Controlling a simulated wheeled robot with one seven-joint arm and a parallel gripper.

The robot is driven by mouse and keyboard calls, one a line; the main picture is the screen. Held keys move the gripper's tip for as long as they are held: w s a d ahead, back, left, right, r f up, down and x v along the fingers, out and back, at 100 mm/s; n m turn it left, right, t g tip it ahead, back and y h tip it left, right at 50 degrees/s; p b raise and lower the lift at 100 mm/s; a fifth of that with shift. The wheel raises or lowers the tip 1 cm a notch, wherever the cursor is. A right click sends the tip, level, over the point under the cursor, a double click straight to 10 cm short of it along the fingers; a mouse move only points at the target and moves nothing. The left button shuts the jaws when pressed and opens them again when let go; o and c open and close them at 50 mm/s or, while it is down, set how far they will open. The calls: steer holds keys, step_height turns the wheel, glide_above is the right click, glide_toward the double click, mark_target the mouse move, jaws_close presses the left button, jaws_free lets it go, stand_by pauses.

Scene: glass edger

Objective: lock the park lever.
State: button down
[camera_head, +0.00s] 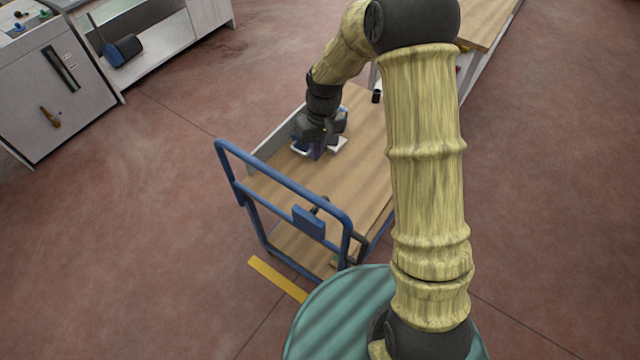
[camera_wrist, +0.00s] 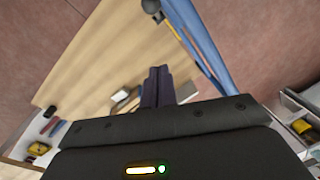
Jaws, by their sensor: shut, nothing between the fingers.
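A dark ball knob (camera_wrist: 151,6) on a thin stem shows at the top of the wrist view, beside the cart's blue rail; it looks like the park lever. In the head view a small dark lever-like part (camera_head: 320,205) sits at the cart's handle end, behind a blue plate (camera_head: 309,222); its angle is hard to tell. The cart (camera_head: 350,190) has a wooden deck and a blue tube handle (camera_head: 285,182). My gripper (camera_head: 318,153) is low over the deck, apart from the knob. Its dark fingers (camera_wrist: 157,72) are shut and empty.
Small pale items (camera_head: 338,145) lie on the deck beside my gripper. A grey machine cabinet (camera_head: 60,95) with a brown handle stands at far left. A wooden table (camera_head: 488,22) is at the top right. A yellow strip (camera_head: 278,279) marks the floor near the cart.

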steer(key=s+f+p, duration=0.4)
steer(key=f+p, duration=0.2)
steer(key=f, duration=0.4)
steer(key=shift+d+f, duration=0.25)
steer(key=shift+d, duration=0.05)
